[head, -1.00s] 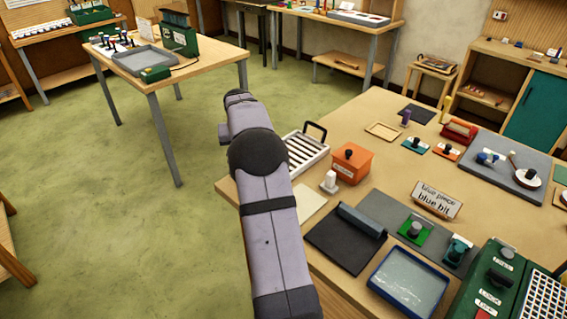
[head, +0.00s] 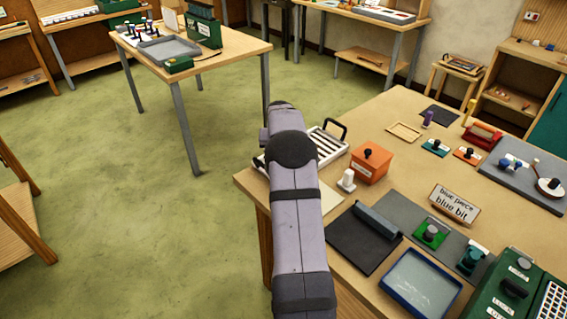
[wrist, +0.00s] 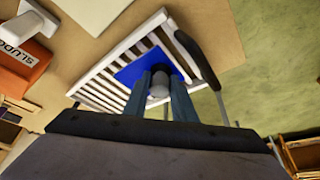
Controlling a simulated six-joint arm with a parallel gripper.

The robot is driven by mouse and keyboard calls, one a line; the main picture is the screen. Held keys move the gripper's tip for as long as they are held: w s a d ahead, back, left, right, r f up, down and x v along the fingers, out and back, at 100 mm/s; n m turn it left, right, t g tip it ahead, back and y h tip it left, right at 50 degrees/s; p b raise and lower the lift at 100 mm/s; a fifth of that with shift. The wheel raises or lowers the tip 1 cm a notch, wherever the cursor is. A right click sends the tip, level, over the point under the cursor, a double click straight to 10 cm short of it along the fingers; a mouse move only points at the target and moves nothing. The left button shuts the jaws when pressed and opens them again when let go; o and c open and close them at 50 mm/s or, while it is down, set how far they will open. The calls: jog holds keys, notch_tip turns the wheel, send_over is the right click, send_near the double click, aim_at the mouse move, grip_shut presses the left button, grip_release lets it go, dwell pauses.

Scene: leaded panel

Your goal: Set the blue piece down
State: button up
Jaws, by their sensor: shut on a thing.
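In the wrist view, my gripper (wrist: 160,98) is shut on the blue piece (wrist: 133,72), a flat blue plate with a pale round knob between the fingers. The blue piece is over the white slatted rack (wrist: 97,88). I cannot tell whether it touches the slats. In the head view, the rack (head: 328,146) stands at the table's left end, partly hidden behind my arm. My gripper and the blue piece are hidden there. A sign (head: 455,205) reading "blue piece, blue bit" stands on the table.
The rack has a dark raised handle (wrist: 198,58). The table's left edge is close to the rack.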

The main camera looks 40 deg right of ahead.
jog(key=shift+f+p, duration=0.75)
jog(key=shift+f, duration=1.25)
jog(key=shift+f, duration=0.1)
jog(key=shift+f, duration=0.15)
jog(key=o, duration=1)
jog(key=b+v, duration=0.4)
jog(key=v, duration=0.8)
jog(key=shift+r, duration=0.2)
jog(key=shift+a, duration=0.15)
